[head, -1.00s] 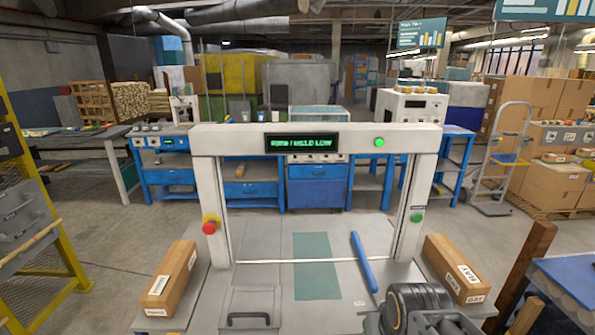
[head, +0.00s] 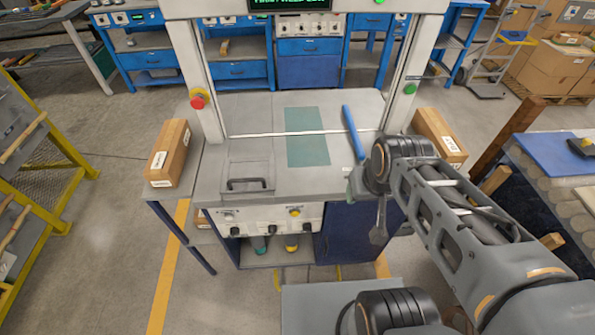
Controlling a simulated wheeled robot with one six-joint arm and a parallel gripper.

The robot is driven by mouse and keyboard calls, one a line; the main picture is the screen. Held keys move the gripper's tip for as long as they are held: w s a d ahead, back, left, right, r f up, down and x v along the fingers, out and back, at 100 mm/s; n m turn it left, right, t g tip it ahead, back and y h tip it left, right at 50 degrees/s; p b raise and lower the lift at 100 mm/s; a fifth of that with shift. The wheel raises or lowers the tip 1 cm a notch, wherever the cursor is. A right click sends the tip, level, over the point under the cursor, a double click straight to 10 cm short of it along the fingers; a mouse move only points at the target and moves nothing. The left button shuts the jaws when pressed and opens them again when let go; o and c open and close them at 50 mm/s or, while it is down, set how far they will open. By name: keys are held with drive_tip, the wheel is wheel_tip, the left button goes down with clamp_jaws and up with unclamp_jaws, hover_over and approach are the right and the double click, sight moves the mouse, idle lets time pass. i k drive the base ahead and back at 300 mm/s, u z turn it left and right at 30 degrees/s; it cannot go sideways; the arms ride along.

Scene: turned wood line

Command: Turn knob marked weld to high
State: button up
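A white control panel (head: 265,219) is on the front of the grey machine, below its worktop. Several dark knobs sit in its lower row: a left one (head: 234,231), a middle one (head: 272,229) and a right one (head: 308,227). Their labels and pointer directions are too small to read. The display (head: 290,4) on the top beam is cut off by the frame edge. My gripper (head: 378,232) hangs at the machine's front right, to the right of the panel and apart from the knobs. Its fingers are too small and edge-on to tell open from shut.
A blue bar (head: 353,132) and a green mat (head: 307,137) lie on the worktop (head: 260,110). A lidded hatch with a handle (head: 247,184) is above the panel. A red stop button (head: 198,98) is on the left post.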

sight(307, 227)
drive_tip(key=k, duration=0.5)
drive_tip(key=z, duration=2.7)
drive_tip(key=k, duration=1.75)
drive_tip(key=u, duration=1.85)
drive_tip(key=i, duration=0.5)
drive_tip(key=u, duration=0.1)
